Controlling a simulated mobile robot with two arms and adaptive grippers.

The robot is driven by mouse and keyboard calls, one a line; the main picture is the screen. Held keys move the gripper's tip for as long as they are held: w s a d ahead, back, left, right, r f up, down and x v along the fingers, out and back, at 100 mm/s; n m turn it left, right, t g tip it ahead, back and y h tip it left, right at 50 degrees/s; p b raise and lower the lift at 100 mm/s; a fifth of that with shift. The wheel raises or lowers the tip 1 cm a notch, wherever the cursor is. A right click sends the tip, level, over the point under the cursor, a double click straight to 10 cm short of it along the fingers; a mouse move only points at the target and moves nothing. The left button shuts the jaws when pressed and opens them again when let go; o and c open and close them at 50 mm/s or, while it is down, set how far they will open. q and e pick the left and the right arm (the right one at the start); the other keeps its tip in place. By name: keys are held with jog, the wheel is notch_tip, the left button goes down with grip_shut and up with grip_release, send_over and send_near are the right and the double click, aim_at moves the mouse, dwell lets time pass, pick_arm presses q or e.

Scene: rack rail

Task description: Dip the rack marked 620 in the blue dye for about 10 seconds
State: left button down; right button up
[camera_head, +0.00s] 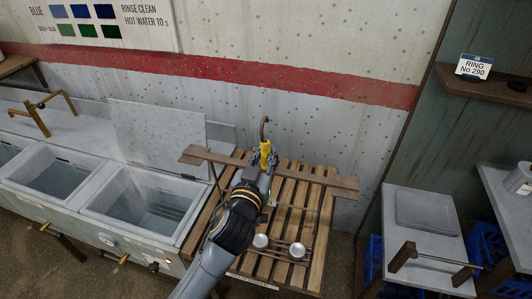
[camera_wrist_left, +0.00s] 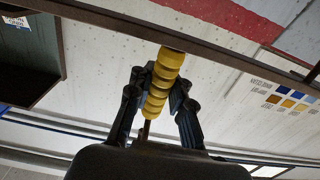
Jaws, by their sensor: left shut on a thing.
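My left gripper (camera_head: 264,162) is shut on a yellow ribbed handle (camera_head: 265,148) with a dark hook (camera_head: 264,124) above it. The left wrist view shows the handle (camera_wrist_left: 163,85) between both fingers (camera_wrist_left: 158,95). A brown wooden bar (camera_head: 335,182) runs crosswise by the handle; whether they are joined is not clear. Thin rods with two pale round caps (camera_head: 261,241) show below, partly hidden by my arm; I cannot tell if they belong to the handle. No 620 mark is readable. The dye is not identifiable; the near basin (camera_head: 130,205) looks grey inside. My right gripper is not in view.
A slatted wooden bench (camera_head: 318,230) lies under my gripper. Another basin (camera_head: 60,175) and a brass tap (camera_head: 35,118) stand at left, with an upright lid panel (camera_head: 158,130) behind. A grey table (camera_head: 420,245) and a shelf sign (camera_head: 474,67) are at right.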

pick_arm(q)
jog(key=shift+r+p, duration=1.35)
jog(key=shift+r, duration=0.35)
jog(key=shift+p+v, duration=0.35)
jog(key=shift+v, duration=1.85)
send_near(264, 148)
jog(key=shift+x, duration=1.2)
jog(key=shift+r, duration=0.1)
